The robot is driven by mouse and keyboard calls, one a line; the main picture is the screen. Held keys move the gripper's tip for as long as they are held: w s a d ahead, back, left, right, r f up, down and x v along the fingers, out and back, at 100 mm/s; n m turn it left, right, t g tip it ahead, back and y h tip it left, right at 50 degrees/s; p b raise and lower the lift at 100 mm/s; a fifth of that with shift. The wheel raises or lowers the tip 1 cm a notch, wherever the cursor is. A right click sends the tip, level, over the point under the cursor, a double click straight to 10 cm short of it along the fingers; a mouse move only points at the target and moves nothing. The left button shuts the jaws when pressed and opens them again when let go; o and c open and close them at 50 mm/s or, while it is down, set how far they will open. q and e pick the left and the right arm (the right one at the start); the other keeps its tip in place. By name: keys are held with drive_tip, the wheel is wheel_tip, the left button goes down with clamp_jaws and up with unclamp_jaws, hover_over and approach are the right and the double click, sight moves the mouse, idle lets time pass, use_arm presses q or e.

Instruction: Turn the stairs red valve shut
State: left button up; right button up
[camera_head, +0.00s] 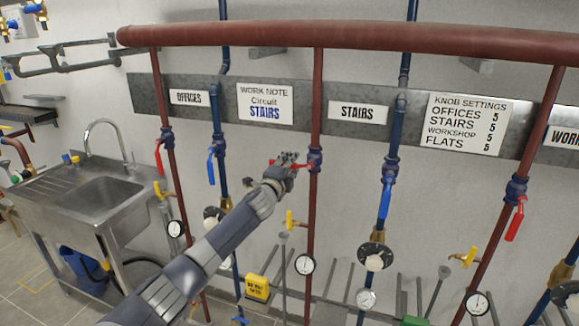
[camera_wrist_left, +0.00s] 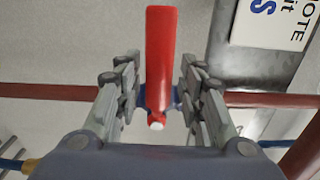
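The stairs red valve's handle (camera_head: 302,166) is on the vertical red pipe (camera_head: 313,215) left of the STAIRS label (camera_head: 358,112). Its blue body (camera_head: 316,161) shows at the pipe. My left gripper (camera_head: 288,158) is at the handle, just left of the pipe, and partly hides it. In the left wrist view, the red handle (camera_wrist_left: 160,55) lies crosswise to the red pipe (camera_wrist_left: 265,99). There the left gripper (camera_wrist_left: 160,72) is open, with one finger on each side of the handle and visible gaps. My right gripper is in neither view.
Other red handles (camera_head: 514,220) and (camera_head: 158,157) and blue handles (camera_head: 386,197) hang on neighbouring pipes. A yellow handle (camera_head: 290,219) and a gauge (camera_head: 304,264) sit lower on the same pipe. A sink (camera_head: 105,190) stands at left.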

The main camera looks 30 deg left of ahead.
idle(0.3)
use_arm(q)
drive_tip(key=v, duration=1.2)
drive_tip(key=shift+f, duration=0.1)
idle(0.3)
